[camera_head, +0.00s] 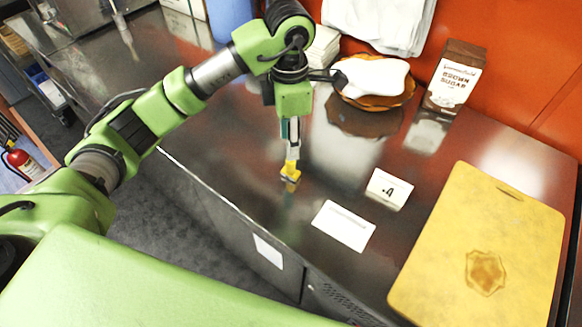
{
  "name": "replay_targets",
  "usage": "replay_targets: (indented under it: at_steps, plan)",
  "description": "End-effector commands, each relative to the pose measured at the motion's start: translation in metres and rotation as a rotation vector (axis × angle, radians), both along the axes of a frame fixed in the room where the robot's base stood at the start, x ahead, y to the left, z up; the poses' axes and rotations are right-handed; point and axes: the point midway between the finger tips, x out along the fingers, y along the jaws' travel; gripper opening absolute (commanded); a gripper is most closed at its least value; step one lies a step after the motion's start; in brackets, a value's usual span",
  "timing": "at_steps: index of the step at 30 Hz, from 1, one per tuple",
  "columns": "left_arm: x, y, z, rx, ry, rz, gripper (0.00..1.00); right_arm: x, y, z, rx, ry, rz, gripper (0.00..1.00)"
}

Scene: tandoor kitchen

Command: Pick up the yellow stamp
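The yellow stamp (290,171) is upright near the front edge of the dark, shiny counter, left of two white cards. My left gripper (291,147) points straight down with its fingertips at the top of the stamp's handle. The fingers are small and seen nearly edge-on, so I cannot tell whether they grip the handle or only stand around it. I also cannot tell whether the stamp's base touches the counter; its reflection shows just below it. My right gripper is not in view.
A yellow board (490,245) lies farther right. A brown sugar bag (454,77) and an orange-brown plate (403,97) with a white item are behind. Counter left of the stamp is clear.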

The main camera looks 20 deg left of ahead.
Motion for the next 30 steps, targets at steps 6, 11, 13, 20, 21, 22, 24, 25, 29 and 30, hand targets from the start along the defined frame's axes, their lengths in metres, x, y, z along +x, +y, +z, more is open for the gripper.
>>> replay_targets:
  at_steps: [6, 11, 13, 20, 21, 22, 24, 25, 29, 30]
  plan:
    - [-0.001, 0.0, -0.034, -0.002, 0.003, 0.0, 0.37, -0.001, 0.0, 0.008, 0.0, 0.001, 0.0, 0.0]
    - [0.0, 0.0, -0.044, -0.001, 0.002, -0.001, 0.37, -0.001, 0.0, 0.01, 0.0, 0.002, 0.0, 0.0]
    - [0.001, -0.001, -0.049, -0.002, 0.002, 0.0, 0.37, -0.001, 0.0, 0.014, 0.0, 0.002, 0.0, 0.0]
    - [0.003, -0.001, -0.083, -0.002, 0.003, 0.0, 0.37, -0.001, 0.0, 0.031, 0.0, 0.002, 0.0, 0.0]
    - [0.003, -0.001, -0.087, -0.002, 0.003, 0.0, 0.37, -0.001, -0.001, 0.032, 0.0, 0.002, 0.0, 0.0]
    - [0.003, -0.001, -0.09, -0.002, 0.002, 0.0, 0.37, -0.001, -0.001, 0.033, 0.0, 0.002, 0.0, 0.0]
    - [0.004, -0.001, -0.094, -0.001, 0.0, -0.001, 0.37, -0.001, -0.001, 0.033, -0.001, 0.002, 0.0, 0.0]
    - [0.004, -0.001, -0.095, -0.001, 0.0, -0.002, 0.37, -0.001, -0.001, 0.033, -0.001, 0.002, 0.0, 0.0]
    - [0.004, -0.001, -0.096, -0.002, -0.001, -0.002, 0.37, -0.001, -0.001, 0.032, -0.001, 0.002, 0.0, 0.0]
    - [0.004, -0.001, -0.096, -0.002, -0.001, -0.002, 0.37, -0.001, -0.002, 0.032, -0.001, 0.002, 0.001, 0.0]
